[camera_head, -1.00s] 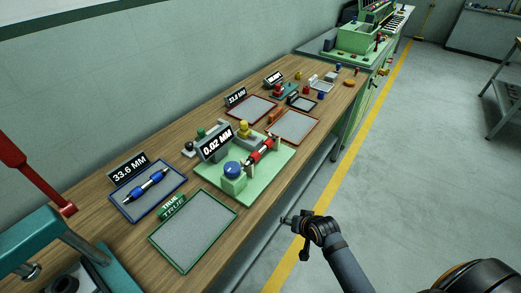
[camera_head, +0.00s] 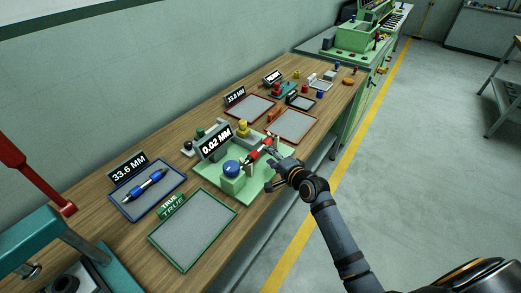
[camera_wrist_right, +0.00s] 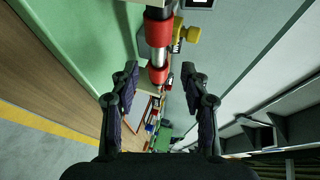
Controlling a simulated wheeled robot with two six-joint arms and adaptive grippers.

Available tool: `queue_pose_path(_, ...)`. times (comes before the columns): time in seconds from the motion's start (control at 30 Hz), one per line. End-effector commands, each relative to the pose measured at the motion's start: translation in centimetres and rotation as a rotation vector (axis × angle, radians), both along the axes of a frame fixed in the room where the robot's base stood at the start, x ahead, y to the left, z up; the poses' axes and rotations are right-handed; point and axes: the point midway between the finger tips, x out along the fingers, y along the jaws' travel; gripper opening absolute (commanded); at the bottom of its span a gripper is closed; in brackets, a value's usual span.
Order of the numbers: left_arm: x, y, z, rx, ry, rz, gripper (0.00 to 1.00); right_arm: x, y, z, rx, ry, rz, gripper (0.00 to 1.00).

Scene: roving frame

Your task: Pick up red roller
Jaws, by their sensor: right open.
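The red roller (camera_head: 258,149), red with a silver middle band, rests on the green gauge fixture (camera_head: 218,190) beside the 0.02 MM display. Its right end is partly hidden by my right gripper (camera_head: 277,164). In the right wrist view the red roller (camera_wrist_right: 159,40) stands upright in the picture, its lower end near the level of the fingertips. My right gripper (camera_wrist_right: 159,75) is open there, one finger on each side of the roller's line, touching neither side. My left gripper is not in view.
A blue tray (camera_head: 122,206) with a blue roller and an empty green-rimmed TRUE tray (camera_head: 190,232) lie to the left. Two red-rimmed trays stand farther back, the nearer one (camera_head: 293,126) empty. A teal machine (camera_head: 60,245) occupies the lower left corner.

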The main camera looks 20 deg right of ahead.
Motion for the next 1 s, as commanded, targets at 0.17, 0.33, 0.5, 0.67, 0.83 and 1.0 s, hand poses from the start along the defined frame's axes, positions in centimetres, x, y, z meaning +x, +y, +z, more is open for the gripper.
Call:
queue_pose_path(0.17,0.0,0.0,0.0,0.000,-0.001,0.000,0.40,1.9,0.5,-0.6,0.000,0.001,0.001,0.46)
queue_pose_path(0.33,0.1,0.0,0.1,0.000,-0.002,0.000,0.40,2.4,0.8,-0.8,-0.001,0.002,0.001,0.46)
queue_pose_path(0.5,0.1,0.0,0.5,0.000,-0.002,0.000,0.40,5.0,2.0,-1.7,-0.001,0.003,0.001,0.46)
queue_pose_path(0.67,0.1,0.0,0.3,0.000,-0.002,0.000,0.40,6.5,2.4,-2.4,-0.002,0.002,0.001,0.46)
queue_pose_path(0.83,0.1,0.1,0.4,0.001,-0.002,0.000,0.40,6.6,2.4,-2.4,-0.004,0.002,0.002,0.46)
queue_pose_path(1.0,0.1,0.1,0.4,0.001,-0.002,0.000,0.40,6.6,2.4,-2.4,-0.004,0.002,0.002,0.30)
